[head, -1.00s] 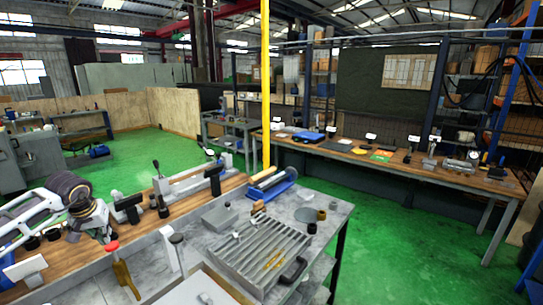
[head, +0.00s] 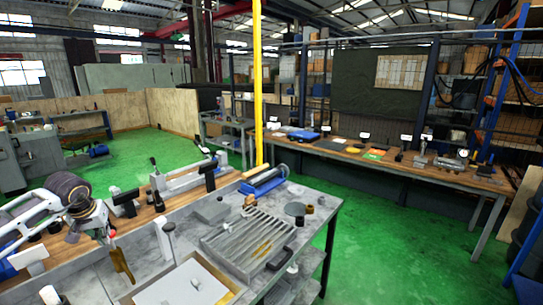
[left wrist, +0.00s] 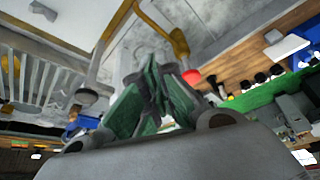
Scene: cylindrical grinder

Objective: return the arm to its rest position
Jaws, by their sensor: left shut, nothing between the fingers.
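My left arm comes in from the left in the head view, with white links and a dark round joint. My left gripper (head: 104,236) is at its end, over the near-left part of the grey bench. In the left wrist view its green and dark fingers (left wrist: 150,98) are together with nothing held. A red knob (left wrist: 191,76) and a brown-yellow handle (left wrist: 178,42) show just beyond the fingers; in the head view the brown handle (head: 122,265) stands close below the gripper. I cannot tell whether they touch. My right gripper is not in view.
A ribbed grey plate (head: 235,240) and a shallow framed tray (head: 185,288) lie on the bench. A blue-based fixture (head: 265,182) is farther back. Green floor (head: 390,240) is open to the right.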

